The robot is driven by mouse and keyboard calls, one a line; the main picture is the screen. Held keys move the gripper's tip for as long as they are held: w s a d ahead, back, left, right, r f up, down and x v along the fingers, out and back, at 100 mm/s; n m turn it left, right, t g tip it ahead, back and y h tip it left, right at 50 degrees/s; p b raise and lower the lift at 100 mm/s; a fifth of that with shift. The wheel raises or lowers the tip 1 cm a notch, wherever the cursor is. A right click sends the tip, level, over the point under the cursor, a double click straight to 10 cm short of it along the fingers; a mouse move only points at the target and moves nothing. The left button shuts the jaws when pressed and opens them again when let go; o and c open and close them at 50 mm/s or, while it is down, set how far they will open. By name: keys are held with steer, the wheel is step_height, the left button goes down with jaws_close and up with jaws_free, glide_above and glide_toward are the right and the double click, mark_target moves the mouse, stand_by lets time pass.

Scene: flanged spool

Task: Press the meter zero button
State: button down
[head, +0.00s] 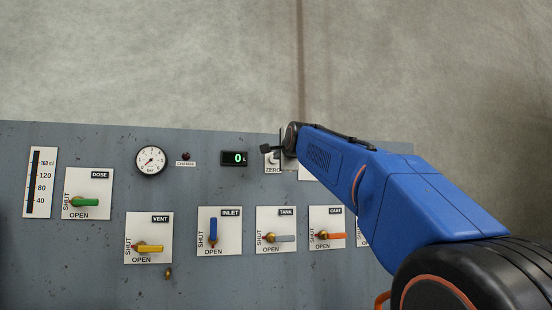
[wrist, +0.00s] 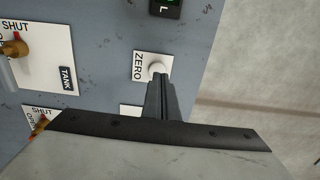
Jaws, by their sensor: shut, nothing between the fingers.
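The zero button (wrist: 157,69) is a small round white knob on a white plate (wrist: 140,66) marked ZERO. In the wrist view my gripper (wrist: 159,82) is shut and empty, with its fingertips right at the button and overlapping its edge. I cannot tell whether they touch it. In the head view the ZERO plate (head: 270,169) is partly hidden behind my arm's end, and the button is hidden. The meter display (head: 234,158), left of the plate, shows a green 0.
The grey panel carries lever valves below: DOSE (head: 84,202), VENT (head: 150,249), INLET (head: 213,230), TANK (head: 285,238) and CART (head: 329,235). A round gauge (head: 151,160) and a CHARGE lamp (head: 186,156) sit left of the display. Bare wall rises above the panel.

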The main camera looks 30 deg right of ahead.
steer(key=v, duration=0.9)
steer(key=shift+s+r, duration=0.1)
steer(key=shift+r, duration=0.05)
steer(key=s+a+f+n+g+y, duration=0.1)
steer(key=s+a+f+n+g, duration=0.2)
steer(key=f, duration=0.8)
steer(key=s+a+f+n+g+y, duration=0.1)
steer(key=s+a+f+n, duration=0.25)
steer(key=f, duration=0.75)
steer(key=s+a+f+n+g+y, duration=0.2)
steer(key=s+a+f+n, duration=0.15)
steer(key=f, duration=0.85)
steer(key=s+a+f+n+g, duration=0.2)
steer(key=s+f, duration=0.4)
steer(key=f, duration=0.4)
steer(key=s+a+f+n+g, duration=0.2)
steer(key=s+f+n, duration=0.3)
steer(key=f, duration=0.5)
steer(key=s+a+f+n+g+y, duration=0.1)
steer(key=s+f+n, duration=0.3)
steer(key=s+f, duration=0.5)
steer(key=shift+a+f+g, duration=0.55)
steer(key=shift+f+g, duration=0.2)
steer(key=shift+g, duration=0.05)
